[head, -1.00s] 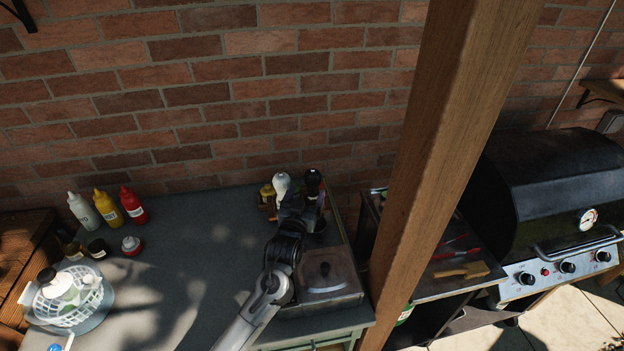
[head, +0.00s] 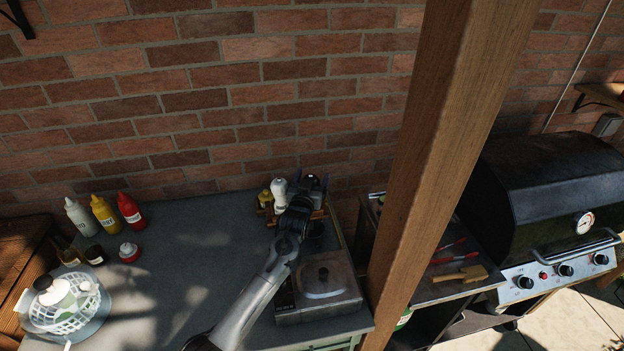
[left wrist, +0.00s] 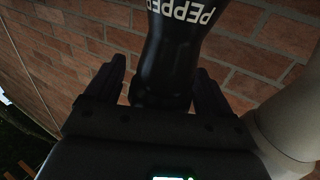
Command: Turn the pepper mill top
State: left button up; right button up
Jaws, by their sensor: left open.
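The black pepper mill (left wrist: 172,58), with white "PEPPER" lettering, shows in the left wrist view between the two fingers of my left gripper (left wrist: 160,85). The fingers are open, one on each side of the mill, with gaps showing; they do not grip it. In the head view my left gripper (head: 312,183) is at the back of the table, by the rack of bottles, and largely hides the mill. My right gripper is in neither view.
A white mill-like bottle (head: 279,193) and a yellow bottle (head: 265,198) stand just left of the gripper. A lidded metal box (head: 322,280) is in front. Sauce bottles (head: 104,214) and a white colander (head: 66,310) are far left. A wooden post (head: 425,170) rises right. The table's middle is clear.

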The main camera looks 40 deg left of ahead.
pick_arm(q)
jog(key=shift+c, duration=0.5)
jog(key=c, duration=0.9)
jog(key=shift+n+g+y, duration=0.3)
jog(key=shift+n+y, duration=0.1)
jog(key=shift+y, duration=0.1)
jog(key=shift+f+n+g+y+b, duration=0.1)
jog(key=shift+n+g+y+b, duration=0.25)
jog(key=shift+n+y, duration=0.3)
jog(key=shift+a+n+g+y+b, duration=0.1)
jog(key=shift+n+g+y+b, duration=0.3)
jog(key=shift+n+g+y, duration=0.5)
jog(key=n+g+y+b, duration=0.1)
jog(key=b, duration=0.1)
jog(key=n+g+y+b, duration=0.1)
jog(key=g+y, duration=0.1)
jog(key=shift+s+a+f+b, duration=0.15)
jog(key=shift+s+f+b, duration=0.05)
jog(key=shift+b, duration=0.15)
jog(key=shift+s+a+r+n+g+y+b, duration=0.1)
jog(key=shift+a+r+n+g+y+b, duration=0.05)
jog(key=shift+n+g+y+b, duration=0.35)
jog(key=shift+r, duration=0.1)
